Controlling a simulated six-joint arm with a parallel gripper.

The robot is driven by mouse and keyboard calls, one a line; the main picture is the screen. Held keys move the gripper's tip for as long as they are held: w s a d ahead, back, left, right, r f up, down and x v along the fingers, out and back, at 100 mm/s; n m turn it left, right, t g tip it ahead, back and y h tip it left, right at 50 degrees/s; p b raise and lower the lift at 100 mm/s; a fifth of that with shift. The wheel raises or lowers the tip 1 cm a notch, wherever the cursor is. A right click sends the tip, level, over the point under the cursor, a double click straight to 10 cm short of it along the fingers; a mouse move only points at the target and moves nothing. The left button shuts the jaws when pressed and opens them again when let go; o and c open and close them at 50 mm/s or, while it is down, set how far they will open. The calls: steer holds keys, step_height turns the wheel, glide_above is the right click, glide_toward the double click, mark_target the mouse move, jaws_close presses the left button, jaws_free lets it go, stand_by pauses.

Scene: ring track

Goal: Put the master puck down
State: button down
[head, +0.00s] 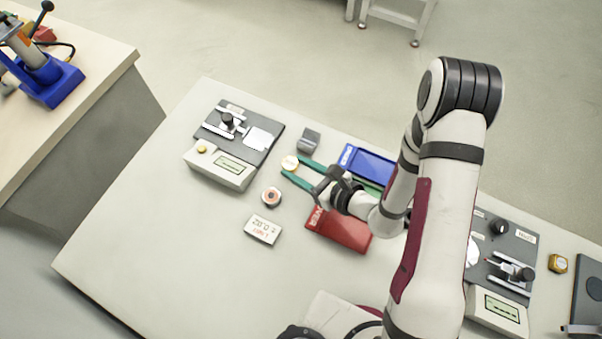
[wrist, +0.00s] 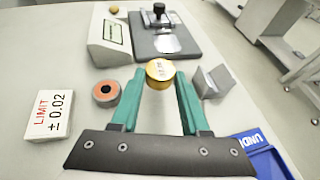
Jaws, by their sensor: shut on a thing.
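The master puck (head: 290,163) is a small gold disc with a pale marked top. My gripper (head: 296,169) has long green fingers shut on it. In the wrist view the puck (wrist: 160,72) sits between the two green fingertips (wrist: 158,82). I cannot tell whether its underside touches the table. A grey stand with a slanted face (head: 308,140) is close beside it; it also shows in the wrist view (wrist: 212,82). The gauge station (head: 228,150), with a dark plate, a clamp and a display box, lies beyond the fingertips.
A ring with a copper-coloured centre (head: 271,197) and a white limit card (head: 263,230) lie near the fingers. Blue (head: 368,164) and red (head: 340,232) trays flank my wrist, a green one partly hidden. A second station (head: 505,260) stands right. The table's left front is clear.

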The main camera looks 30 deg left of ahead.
steer(key=shift+f, duration=1.85)
steer(key=shift+f, duration=0.1)
steer(key=shift+c, duration=2)
jaws_free()
